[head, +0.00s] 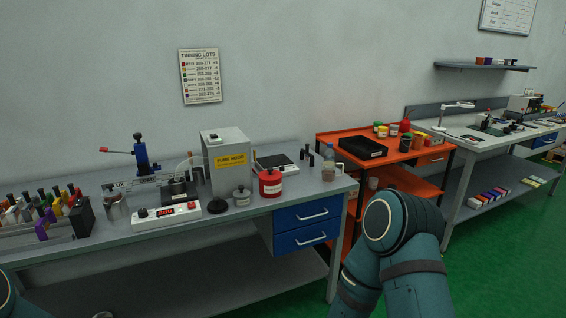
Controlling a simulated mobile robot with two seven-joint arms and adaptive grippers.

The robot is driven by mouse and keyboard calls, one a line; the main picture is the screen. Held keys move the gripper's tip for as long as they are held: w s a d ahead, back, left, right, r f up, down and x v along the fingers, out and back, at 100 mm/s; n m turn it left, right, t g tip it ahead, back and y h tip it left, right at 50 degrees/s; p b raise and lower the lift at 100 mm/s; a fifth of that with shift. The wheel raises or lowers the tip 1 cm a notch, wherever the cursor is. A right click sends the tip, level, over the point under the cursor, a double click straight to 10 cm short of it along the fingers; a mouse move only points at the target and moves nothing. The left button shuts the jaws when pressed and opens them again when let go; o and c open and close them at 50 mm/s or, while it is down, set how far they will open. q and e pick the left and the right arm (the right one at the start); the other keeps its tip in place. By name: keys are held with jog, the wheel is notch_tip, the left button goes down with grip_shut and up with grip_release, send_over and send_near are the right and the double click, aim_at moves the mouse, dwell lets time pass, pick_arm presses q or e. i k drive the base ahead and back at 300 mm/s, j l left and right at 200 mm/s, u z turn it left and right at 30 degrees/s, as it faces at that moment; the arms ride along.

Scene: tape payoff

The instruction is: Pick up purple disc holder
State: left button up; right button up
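A purple holder (41,230) stands at the front of a row of coloured holders on the grey workbench at the far left. Another small purple part shows just behind it in the same row. I cannot tell from here whether either one carries a disc. My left gripper is not in view; only a bit of my teal arm shows at the lower left edge. My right gripper is not in view; my teal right arm is bent in the lower middle right, in front of the orange cart.
The grey bench (140,240) also holds a black block (82,220), a metal cup (117,207), a white control box (166,216), a fume hood box (226,160) and a red pot (270,182). An orange cart (330,139) and a second bench stand to the right. Green floor is clear at the lower right.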

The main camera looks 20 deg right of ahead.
aim_at(48, 214)
jog(key=i+j, duration=0.4)
jog(key=j, duration=0.2)
jog(key=i+j+z, duration=0.1)
jog(key=j, duration=0.25)
jog(key=i, duration=0.1)
